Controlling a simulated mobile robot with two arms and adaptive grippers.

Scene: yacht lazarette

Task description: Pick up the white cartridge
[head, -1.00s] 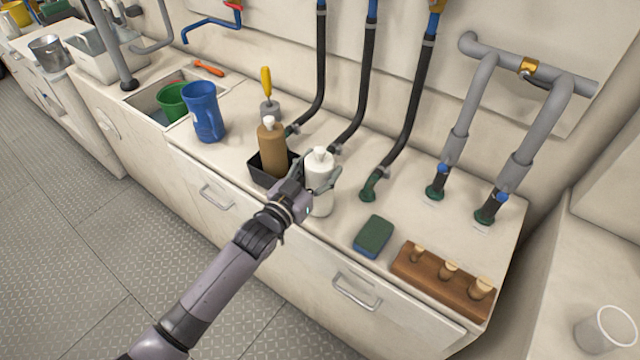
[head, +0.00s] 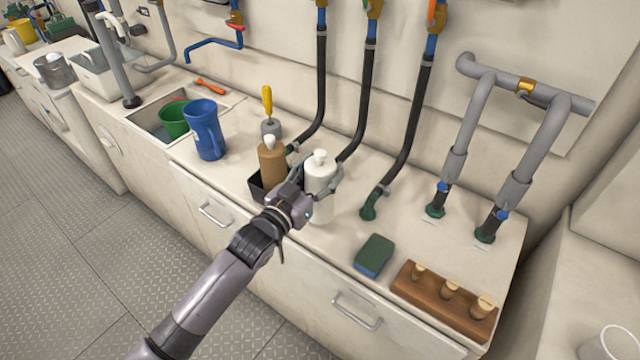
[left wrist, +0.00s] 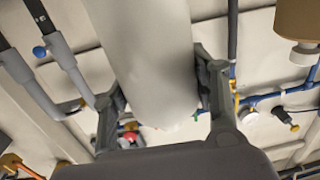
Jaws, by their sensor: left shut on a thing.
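The white cartridge (head: 320,178) is a white cylinder with a small nozzle on top, upright at the counter's front, right of the brown bottle (head: 271,163). My left gripper (head: 321,181) is shut on it, with fingers on both sides. In the left wrist view, the cartridge (left wrist: 150,60) fills the upper middle between the two fingers of the gripper (left wrist: 162,95). The gripper hides part of its lower body, and I cannot tell clearly whether its base touches the counter. My right gripper is not in view.
The brown bottle stands in a black tray (head: 257,189) just left of my gripper. A blue pitcher (head: 206,130) is further left. A green sponge (head: 374,255) and a wooden block with pegs (head: 443,290) lie to the right. Black hoses (head: 407,130) rise behind.

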